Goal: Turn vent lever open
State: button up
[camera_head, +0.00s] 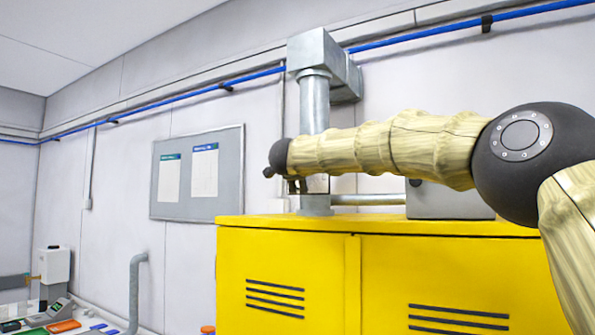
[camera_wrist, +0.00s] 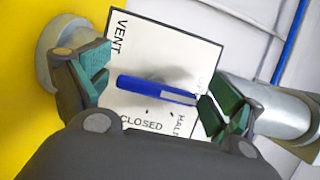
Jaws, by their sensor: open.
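The blue vent lever (camera_wrist: 150,88) lies across a white plate (camera_wrist: 150,40) in the wrist view. The plate reads VENT, CLOSED and HALF; a further label at its right is mostly hidden by a finger. I cannot tell which end of the lever is its pivot. My gripper (camera_wrist: 158,95) is open, with one finger off each end of the lever and a gap at the left. The right fingertip is close to the lever's right end; contact is unclear. In the head view my gripper (camera_head: 293,185) is above the yellow cabinet, and the lever cannot be made out.
A yellow cabinet (camera_head: 285,270) stands below my arm. A grey vertical duct (camera_head: 314,100) rises behind my gripper, and a horizontal pipe (camera_head: 368,199) runs along the cabinet top. A metal pipe (camera_wrist: 270,105) is close by the right finger. A notice board (camera_head: 225,165) hangs on the wall.

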jog(key=shift+s+d, duration=0.1)
jog(key=shift+d, duration=0.35)
jog(key=s+a, duration=0.2)
jog(key=s, duration=0.9)
jog(key=shift+s+a, duration=0.25)
jog(key=shift+s, duration=0.05)
jog(key=shift+a, duration=0.2)
